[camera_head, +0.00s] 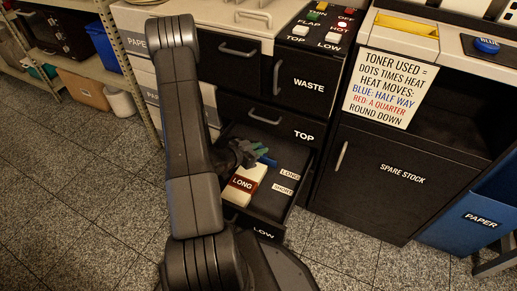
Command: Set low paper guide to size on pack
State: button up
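The low drawer (262,232), marked LOW on its front, stands open. Inside it lies a pale paper pack (255,173) with a dark red label reading LONG. A small blue piece (267,161), which looks like the paper guide, is at the far end of the pack. On the drawer floor right of the pack are two white marks, LONG (290,171) and SHORT (283,189). My gripper (258,152) is over the far part of the drawer, close beside the blue piece. Whether it touches the piece or how far its fingers are apart is too small to tell.
The closed top drawer (303,134) is just above the open one. A waste door (308,86) and a button panel (322,24) are higher up. A toner sign (390,88) hangs on the spare stock cabinet (385,185) at right. A blue paper bin (470,215) stands far right.

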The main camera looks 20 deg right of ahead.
grip_shut()
jog(key=shift+s+a, duration=0.45)
jog(key=shift+a, duration=0.1)
jog(key=o, duration=0.6)
grip_release()
jog(key=shift+p+v, duration=0.95)
jog(key=shift+v, duration=2.8)
jog(key=shift+d, duration=0.15)
